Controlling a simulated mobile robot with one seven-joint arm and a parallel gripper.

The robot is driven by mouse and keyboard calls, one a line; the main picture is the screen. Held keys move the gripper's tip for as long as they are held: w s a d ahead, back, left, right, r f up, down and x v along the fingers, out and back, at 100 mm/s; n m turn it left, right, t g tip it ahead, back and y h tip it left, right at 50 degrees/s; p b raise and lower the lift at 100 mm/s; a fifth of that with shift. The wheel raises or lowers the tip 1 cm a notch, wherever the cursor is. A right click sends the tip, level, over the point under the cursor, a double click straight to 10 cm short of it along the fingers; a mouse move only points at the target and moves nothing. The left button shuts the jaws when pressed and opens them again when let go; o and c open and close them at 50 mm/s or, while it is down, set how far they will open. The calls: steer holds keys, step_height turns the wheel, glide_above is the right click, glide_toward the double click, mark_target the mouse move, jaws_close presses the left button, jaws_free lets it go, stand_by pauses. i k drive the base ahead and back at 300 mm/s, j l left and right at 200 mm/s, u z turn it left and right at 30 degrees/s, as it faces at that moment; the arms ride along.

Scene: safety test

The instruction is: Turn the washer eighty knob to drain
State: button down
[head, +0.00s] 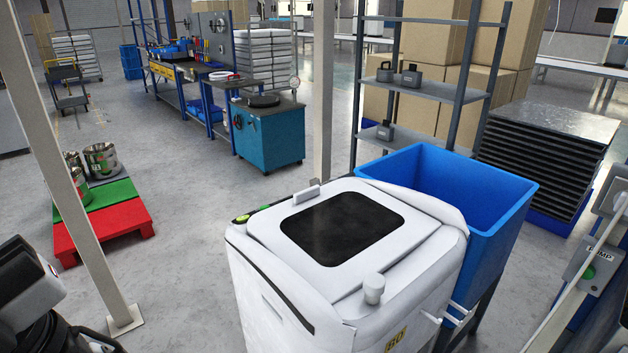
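The white washer (262,296) stands in the lower middle of the head view, with a dark window (343,227) in its top lid. A yellow label reading "80" (396,341) is on its front near the bottom edge. A pale round knob (374,288) stands up from the top at the front right corner. I cannot read any drain mark or the knob's setting. Part of my arm (28,285) shows at the lower left, apart from the washer. My gripper's fingertips are not visible.
A blue open tub (509,186) adjoins the washer's right side. A grey box marked "PUMP" (591,262) with a green button is at the far right. A pale post (66,165) stands at the left. A red and green pallet (115,215) lies beyond it.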

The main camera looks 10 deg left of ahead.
mark_target(315, 182)
steer(key=j, duration=0.25)
steer(key=k+j, duration=0.1)
steer(key=j, duration=0.15)
steer(key=j+z, duration=0.25)
steer(key=j, duration=0.8)
steer(key=i+j+z, duration=0.1)
steer(key=j, duration=0.25)
steer(key=i+j, duration=0.15)
steer(key=j, duration=0.15)
steer(key=i+j+z, duration=0.15)
steer(key=j, duration=0.2)
steer(key=i+j+z, duration=0.1)
steer(key=i+j, duration=0.15)
steer(key=i, duration=0.2)
steer(key=i+j+z, duration=0.15)
steer(key=i+j, duration=0.15)
steer(key=i, duration=0.15)
